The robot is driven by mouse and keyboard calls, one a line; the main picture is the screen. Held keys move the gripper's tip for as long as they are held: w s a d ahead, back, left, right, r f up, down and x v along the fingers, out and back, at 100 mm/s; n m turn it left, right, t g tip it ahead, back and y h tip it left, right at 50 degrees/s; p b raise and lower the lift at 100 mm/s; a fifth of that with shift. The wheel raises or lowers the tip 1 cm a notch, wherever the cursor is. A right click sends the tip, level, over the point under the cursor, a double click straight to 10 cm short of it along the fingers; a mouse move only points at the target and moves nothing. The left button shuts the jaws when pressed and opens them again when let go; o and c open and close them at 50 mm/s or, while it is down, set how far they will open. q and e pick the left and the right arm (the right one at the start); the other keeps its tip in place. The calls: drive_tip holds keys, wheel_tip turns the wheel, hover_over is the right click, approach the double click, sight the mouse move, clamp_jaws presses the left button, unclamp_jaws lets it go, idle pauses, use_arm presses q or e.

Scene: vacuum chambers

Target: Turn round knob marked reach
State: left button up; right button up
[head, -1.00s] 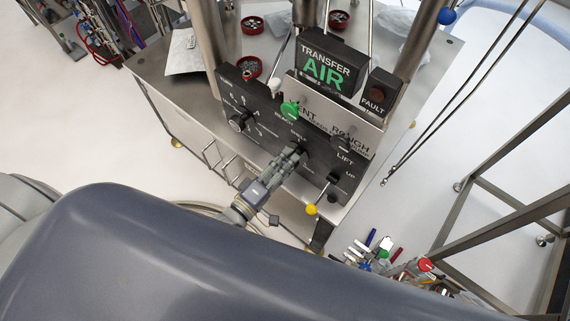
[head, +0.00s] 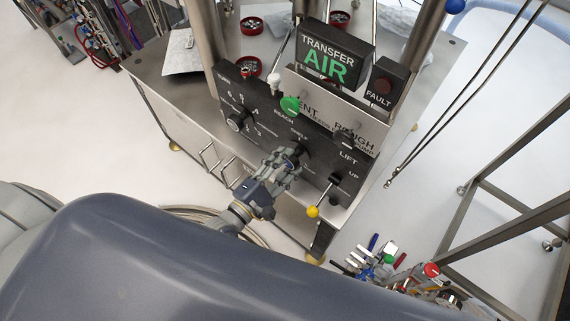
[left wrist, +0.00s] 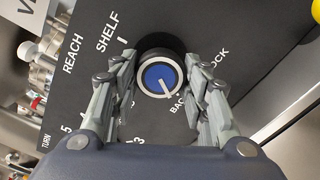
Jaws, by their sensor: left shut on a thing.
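A round knob (left wrist: 158,76) with a blue face, a silver rim and a white pointer line sits on the black control panel (head: 262,125). In the left wrist view the pointer slants down and right, toward the word BACK. REACH and SHELF are printed up and left of the knob. My left gripper (head: 290,158) is at the panel below the SHELF label, its fingers on either side of the knob and shut on it. In the head view the fingers hide most of the knob. My right gripper is not in view.
Left on the panel is a numbered dial (head: 237,119). A green-knobbed lever (head: 290,104) and a yellow-tipped lever (head: 314,211) stand close by. A TRANSFER AIR sign (head: 331,54) and a FAULT box (head: 384,86) are above. Coloured-handled tools (head: 385,260) lie lower right.

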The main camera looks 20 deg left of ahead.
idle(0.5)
use_arm(q)
drive_tip(key=o, duration=1)
drive_tip(key=shift+o, duration=0.2)
drive_tip(key=v, duration=1.2)
